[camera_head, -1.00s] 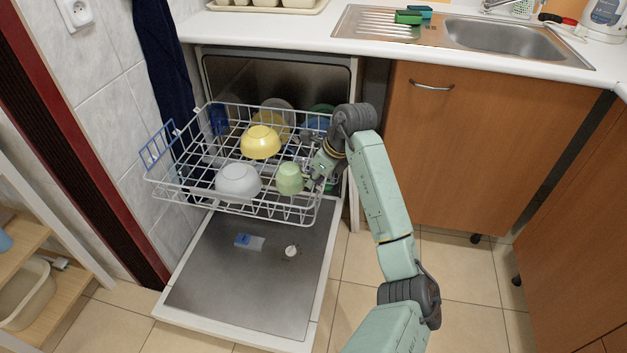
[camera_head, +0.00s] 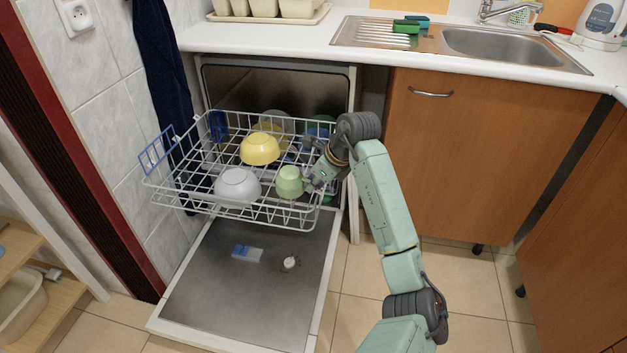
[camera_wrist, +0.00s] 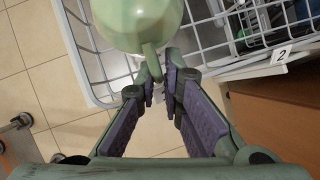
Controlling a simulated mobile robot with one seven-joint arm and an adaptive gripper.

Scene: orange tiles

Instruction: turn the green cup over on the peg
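The green cup (camera_head: 289,182) sits at the front right of the white dish rack (camera_head: 205,205), right of a pale bowl. The wrist view shows its rounded green body (camera_wrist: 140,22) and its handle (camera_wrist: 151,62), pointing toward my gripper. My gripper (camera_head: 309,181) is right beside the cup on its right. In the wrist view, the purple-padded fingertips (camera_wrist: 160,78) are a narrow gap apart, with the handle's end between them. I cannot tell whether they press on it. The peg cannot be made out.
A white bowl (camera_head: 237,187) is left of the cup and a yellow bowl (camera_head: 260,149) behind it. More dishes stand at the back. The open dishwasher door (camera_head: 240,295) lies below the rack. The wooden cabinet (camera_head: 480,150) is to the right.

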